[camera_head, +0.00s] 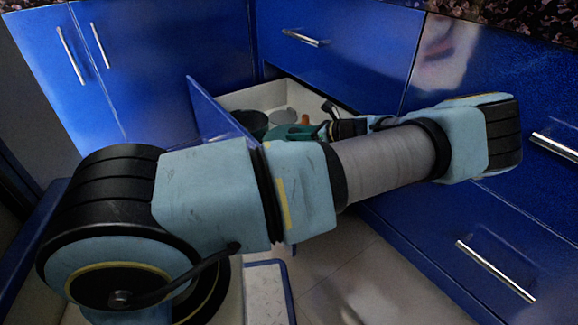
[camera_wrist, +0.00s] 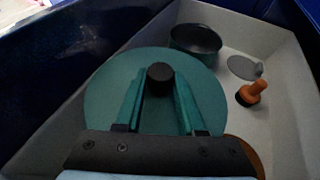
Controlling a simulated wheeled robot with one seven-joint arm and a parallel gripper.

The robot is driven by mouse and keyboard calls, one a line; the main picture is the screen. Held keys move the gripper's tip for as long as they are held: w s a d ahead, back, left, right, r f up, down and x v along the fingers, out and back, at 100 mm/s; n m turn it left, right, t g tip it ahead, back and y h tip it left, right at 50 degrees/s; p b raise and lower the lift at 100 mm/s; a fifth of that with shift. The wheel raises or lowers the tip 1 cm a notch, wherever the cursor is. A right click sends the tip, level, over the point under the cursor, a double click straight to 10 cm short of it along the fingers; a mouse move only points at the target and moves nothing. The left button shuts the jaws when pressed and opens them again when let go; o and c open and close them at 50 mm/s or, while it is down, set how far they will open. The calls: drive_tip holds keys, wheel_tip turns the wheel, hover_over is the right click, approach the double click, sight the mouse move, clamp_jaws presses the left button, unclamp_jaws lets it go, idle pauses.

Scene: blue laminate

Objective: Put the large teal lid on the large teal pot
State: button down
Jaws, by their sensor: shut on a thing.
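The large teal lid (camera_wrist: 105,95) is a flat disc with a black knob (camera_wrist: 160,76) at its middle. My gripper (camera_wrist: 160,88) is shut on that knob, one finger on each side. A teal pot (camera_wrist: 196,42) with a dark, open inside stands in the drawer just beyond the lid's far right edge. It is the only pot I see, and its size against the lid is hard to judge. In the head view the lid (camera_head: 288,132) shows partly behind my arm, with the dark pot (camera_head: 253,123) to its left.
The open drawer (camera_wrist: 285,135) has pale walls and a blue front (camera_head: 222,107). A small grey lid (camera_wrist: 243,68) and an orange thing with a black base (camera_wrist: 251,93) lie right of the pot. A brown rounded edge (camera_wrist: 246,154) shows below the teal lid. Blue cabinets surround the drawer.

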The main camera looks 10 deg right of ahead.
wheel_tip(320, 180, down, 10)
drive_tip(key=b, duration=0.3)
drive_tip(key=shift+r, duration=0.2)
drive_tip(key=shift+f, duration=0.2)
drive_tip(key=c, duration=0.5)
unclamp_jaws()
drive_tip(key=shift+d+f+b, duration=0.1)
drive_tip(key=shift+f+b, duration=0.05)
drive_tip(key=shift+b, duration=0.4)
